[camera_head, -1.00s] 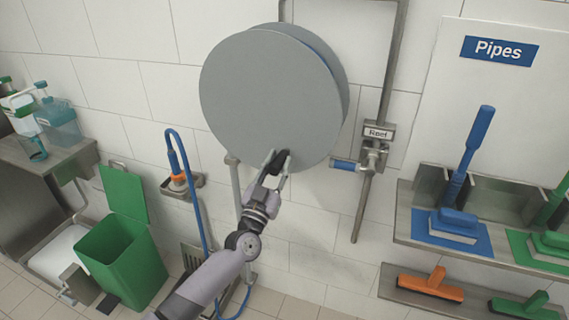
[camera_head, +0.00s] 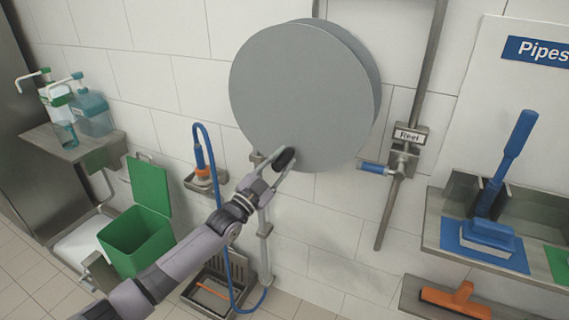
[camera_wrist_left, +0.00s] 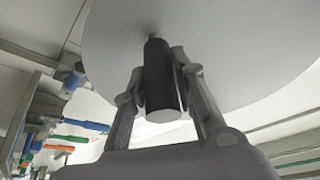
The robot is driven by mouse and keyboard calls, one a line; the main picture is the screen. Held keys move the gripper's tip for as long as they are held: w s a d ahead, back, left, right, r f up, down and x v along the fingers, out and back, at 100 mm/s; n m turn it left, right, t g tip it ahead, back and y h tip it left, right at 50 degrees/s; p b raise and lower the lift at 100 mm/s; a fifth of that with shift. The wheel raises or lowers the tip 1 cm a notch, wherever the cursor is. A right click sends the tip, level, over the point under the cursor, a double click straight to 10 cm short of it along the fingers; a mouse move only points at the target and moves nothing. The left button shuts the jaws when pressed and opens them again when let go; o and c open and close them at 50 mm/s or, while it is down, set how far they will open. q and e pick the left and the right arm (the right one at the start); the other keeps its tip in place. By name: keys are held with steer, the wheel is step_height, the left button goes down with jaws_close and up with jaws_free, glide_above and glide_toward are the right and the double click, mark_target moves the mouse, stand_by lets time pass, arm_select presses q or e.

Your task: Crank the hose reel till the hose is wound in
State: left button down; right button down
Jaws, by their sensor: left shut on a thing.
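The hose reel (camera_head: 303,92) is a large grey disc on the tiled wall. Its crank handle (camera_head: 285,157) is a black grip at the lower part of the disc. My left gripper (camera_head: 278,166) is shut on this handle. The left wrist view shows the black handle (camera_wrist_left: 161,80) between both fingers (camera_wrist_left: 160,95), its pin meeting the disc face. The blue hose (camera_head: 228,235) hangs in a loop beside the reel and runs down to the floor. Its orange-and-blue nozzle (camera_head: 200,160) sits in a wall holder. My right gripper is not in view.
A valve with a blue lever (camera_head: 372,167) and a "Reel" label (camera_head: 408,135) is right of the disc. A shelf (camera_head: 445,235) with a blue brush stands further right. A green bin (camera_head: 137,240) and a bottle shelf (camera_head: 75,145) are left.

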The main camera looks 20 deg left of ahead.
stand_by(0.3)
arm_select(q)
steer(key=c, duration=1.3)
jaws_free()
steer(key=shift+a, duration=0.1)
steer(key=v, duration=1.2)
steer(key=shift+f, duration=0.1)
steer(key=shift+f, duration=0.1)
